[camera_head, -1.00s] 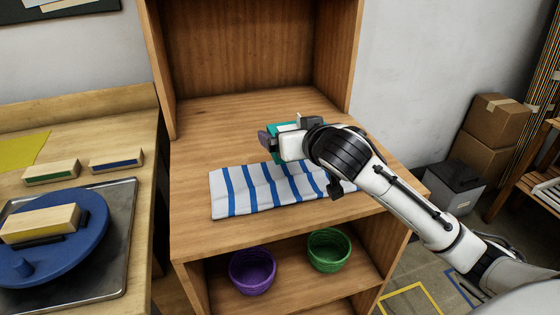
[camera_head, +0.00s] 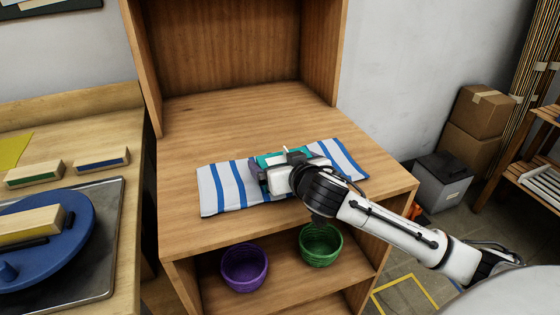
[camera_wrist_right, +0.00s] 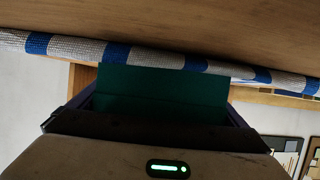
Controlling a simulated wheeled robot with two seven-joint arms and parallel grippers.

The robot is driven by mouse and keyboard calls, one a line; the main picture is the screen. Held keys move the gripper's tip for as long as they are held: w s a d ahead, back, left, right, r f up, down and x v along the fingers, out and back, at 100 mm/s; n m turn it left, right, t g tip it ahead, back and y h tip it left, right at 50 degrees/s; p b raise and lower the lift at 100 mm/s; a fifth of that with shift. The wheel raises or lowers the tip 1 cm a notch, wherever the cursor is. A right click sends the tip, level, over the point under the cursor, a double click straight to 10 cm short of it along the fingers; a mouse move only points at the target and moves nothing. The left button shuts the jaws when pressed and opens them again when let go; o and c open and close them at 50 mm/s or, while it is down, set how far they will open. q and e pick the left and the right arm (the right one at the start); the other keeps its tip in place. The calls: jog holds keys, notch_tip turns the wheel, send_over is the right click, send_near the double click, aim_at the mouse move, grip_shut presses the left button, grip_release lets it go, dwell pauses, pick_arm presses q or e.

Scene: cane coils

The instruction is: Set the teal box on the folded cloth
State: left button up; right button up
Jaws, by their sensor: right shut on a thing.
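The folded cloth (camera_head: 222,190), white with blue stripes, lies flat on the wooden shelf top. The teal box (camera_head: 268,159) is at the middle of the cloth in the head view, partly hidden by my right gripper (camera_head: 264,172). In the right wrist view the teal box (camera_wrist_right: 160,90) sits between the fingers, and its far edge meets the striped cloth (camera_wrist_right: 115,52). My right gripper is shut on the box. Whether the box's underside touches the cloth I cannot tell for certain. My left gripper is in neither view.
A purple basket (camera_head: 244,267) and a green basket (camera_head: 320,245) stand on the lower shelf. A side table at left holds a blue turntable (camera_head: 75,240) and wooden blocks (camera_head: 102,159). The shelf top (camera_head: 230,110) behind the cloth is clear.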

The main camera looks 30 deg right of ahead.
jog(key=shift+f, duration=0.1)
jog(key=shift+f, duration=0.1)
jog(key=shift+s+f+b, duration=0.15)
jog(key=shift+f+b, duration=0.15)
jog(key=shift+f, duration=0.25)
jog(key=o, duration=0.8)
jog(key=shift+a+f, duration=0.1)
jog(key=shift+f, duration=0.1)
jog(key=shift+r, duration=0.15)
jog(key=v, duration=0.7)
jog(key=r+v, duration=0.1)
jog(key=v, duration=0.3)
jog(key=shift+r+p, duration=0.2)
jog(key=shift+p, duration=0.15)
jog(key=shift+s+r, duration=0.25)
jog(key=shift+s, duration=0.05)
jog(key=shift+s, duration=0.1)
